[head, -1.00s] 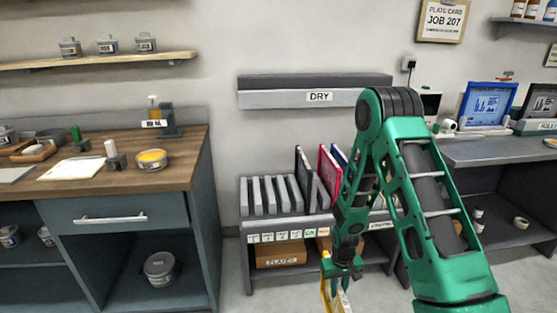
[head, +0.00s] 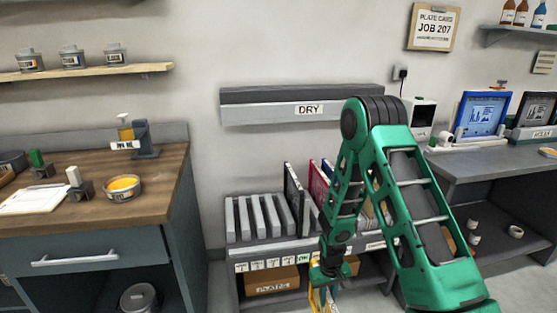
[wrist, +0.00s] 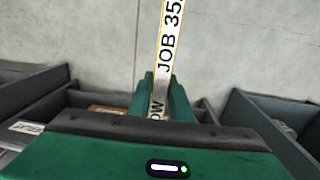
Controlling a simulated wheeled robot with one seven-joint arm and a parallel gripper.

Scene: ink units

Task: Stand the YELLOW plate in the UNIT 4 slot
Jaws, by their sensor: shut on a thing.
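The yellow plate (head: 316,299) hangs from my gripper (head: 325,278), low in front of the rack in the head view; its lower part is cut off by the frame. In the wrist view, my gripper (wrist: 163,105) is shut on the plate's upper edge, whose white strip (wrist: 168,45) reads "JOB 35" and ends in "OW". The slotted rack (head: 238,249) has grey dividers at left and a row of small labels (head: 272,264) along its front edge. I cannot read which label is UNIT 4. The plate is outside the rack.
A black plate (head: 293,195) and a red plate (head: 317,186) stand in the rack, with others partly behind my arm. A box (head: 271,283) lies on the shelf below. A wooden-topped bench (head: 150,190) stands left, a grey desk (head: 490,158) right. A DRY ledge (head: 270,112) hangs above.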

